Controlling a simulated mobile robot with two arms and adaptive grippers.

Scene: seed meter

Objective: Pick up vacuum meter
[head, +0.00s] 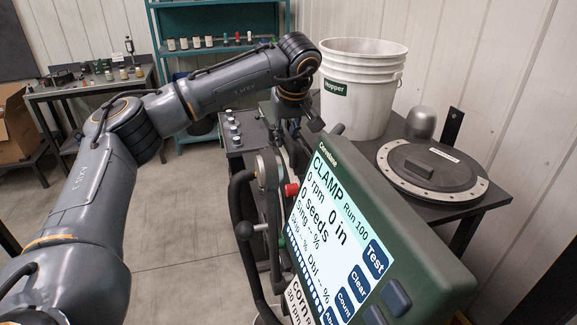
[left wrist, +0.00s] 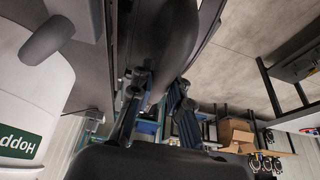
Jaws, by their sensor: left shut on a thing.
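My left gripper (head: 296,122) is beyond the display, at the edge of the dark bench, with its fingers partly hidden. In the left wrist view its two fingers (left wrist: 157,112) close on a dark rounded part (left wrist: 168,42). Most of that part is out of frame, and I cannot tell whether it is the vacuum meter. A dark round disc-shaped housing (head: 428,165) with a pale bolted ring lies flat on the right table, apart from my gripper. My right gripper is not in view.
A large green display (head: 340,225) reading CLAMP fills the front right. A white Hopper bucket (head: 362,88) stands behind it, beside a grey dome (head: 421,122). A teal shelf (head: 215,22) and a bench with a cardboard box (head: 16,125) stand farther back. The floor at left is clear.

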